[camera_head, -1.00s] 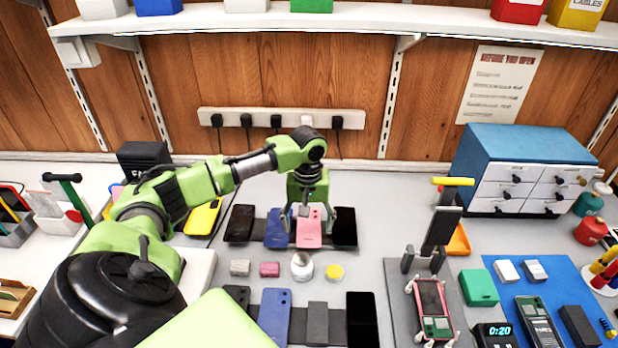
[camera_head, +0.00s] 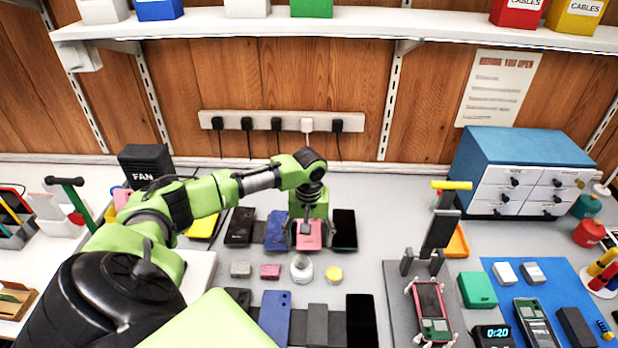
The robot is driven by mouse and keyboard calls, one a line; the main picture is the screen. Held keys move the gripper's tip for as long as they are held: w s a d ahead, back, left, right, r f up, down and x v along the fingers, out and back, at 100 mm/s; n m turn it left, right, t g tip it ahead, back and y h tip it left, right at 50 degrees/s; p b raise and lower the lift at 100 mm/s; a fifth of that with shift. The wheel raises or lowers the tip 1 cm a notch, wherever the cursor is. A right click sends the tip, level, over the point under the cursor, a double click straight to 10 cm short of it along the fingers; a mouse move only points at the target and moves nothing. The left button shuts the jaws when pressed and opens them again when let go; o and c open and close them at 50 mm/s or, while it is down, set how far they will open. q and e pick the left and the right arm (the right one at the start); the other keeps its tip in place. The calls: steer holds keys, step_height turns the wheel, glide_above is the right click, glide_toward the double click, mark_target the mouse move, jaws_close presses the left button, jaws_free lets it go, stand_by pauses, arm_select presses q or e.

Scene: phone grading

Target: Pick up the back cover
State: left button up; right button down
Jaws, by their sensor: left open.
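A pink back cover (camera_head: 309,240) lies in a row of phone-shaped pieces at the middle of the bench, between a blue one (camera_head: 276,230) and a black one (camera_head: 344,230). My left gripper (camera_head: 308,233) is open, directly over the pink cover, pointing down. Its fingers hide the cover's upper part; I cannot tell whether they touch it. An opened phone with a pink frame (camera_head: 432,308) sits in a holder at the right front. My right gripper is not in view.
A front row of phone pieces includes a blue one (camera_head: 274,316). Small blocks and a white round pot (camera_head: 301,268) stand between the rows. An upright stand (camera_head: 440,230) rises right of the pieces. A blue drawer cabinet (camera_head: 522,165) stands at the back right.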

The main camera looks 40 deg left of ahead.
arm_select(q)
steer(key=shift+f, duration=0.1)
stand_by(0.5)
steer(key=c, duration=1)
steer(key=shift+o, duration=0.2)
steer(key=shift+b, duration=0.5)
step_height(320, 180, up, 4)
steer(key=shift+s, duration=0.1)
steer(key=s+d+r, duration=0.2)
steer(key=s+r, duration=0.2)
steer(key=s, duration=0.2)
steer(key=s+d+r+b, duration=0.1)
steer(key=s+d+r, duration=0.2)
steer(key=s+r, duration=0.2)
steer(key=shift+s+d+r, duration=0.2)
steer(key=shift+s+d, duration=0.1)
steer(key=shift+s, duration=0.55)
